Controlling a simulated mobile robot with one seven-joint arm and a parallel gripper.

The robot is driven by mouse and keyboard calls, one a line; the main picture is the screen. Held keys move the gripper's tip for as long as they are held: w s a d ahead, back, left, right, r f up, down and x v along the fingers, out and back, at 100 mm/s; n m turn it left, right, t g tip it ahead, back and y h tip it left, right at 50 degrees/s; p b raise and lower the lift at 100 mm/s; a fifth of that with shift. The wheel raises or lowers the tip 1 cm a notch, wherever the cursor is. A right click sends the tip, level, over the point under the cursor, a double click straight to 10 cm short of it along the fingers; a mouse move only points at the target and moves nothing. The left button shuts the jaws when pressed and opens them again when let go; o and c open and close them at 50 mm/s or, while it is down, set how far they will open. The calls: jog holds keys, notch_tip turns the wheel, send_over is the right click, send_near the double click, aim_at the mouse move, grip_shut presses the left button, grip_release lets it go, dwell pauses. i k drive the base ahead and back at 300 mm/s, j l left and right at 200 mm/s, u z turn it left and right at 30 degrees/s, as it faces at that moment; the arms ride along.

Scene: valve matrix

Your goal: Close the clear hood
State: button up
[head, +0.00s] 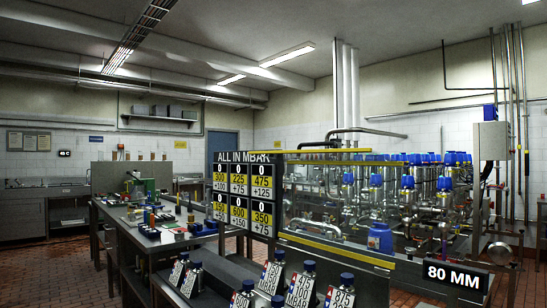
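A clear panel with yellow edge strips, which looks like the clear hood (335,199), stands right of the middle in the head view. One yellow strip runs along its top and another slants along the bottom. Pipes and valves show through it. I cannot tell for sure whether it is open or shut. My gripper is not in view.
A black board of numbers (243,197) stands left of the panel. Several blue-capped bottles with number labels (301,288) stand in front. Blue-topped valves (408,184) fill the right side. A workbench (150,240) with small parts is at left. Tiled floor (50,270) shows at lower left.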

aim_at(335, 156)
jog(key=l+u, duration=0.2)
jog(key=u, duration=0.25)
jog(key=l+u, duration=0.2)
jog(key=u, duration=0.3)
jog(key=l, duration=3)
jog(key=k+z, duration=0.05)
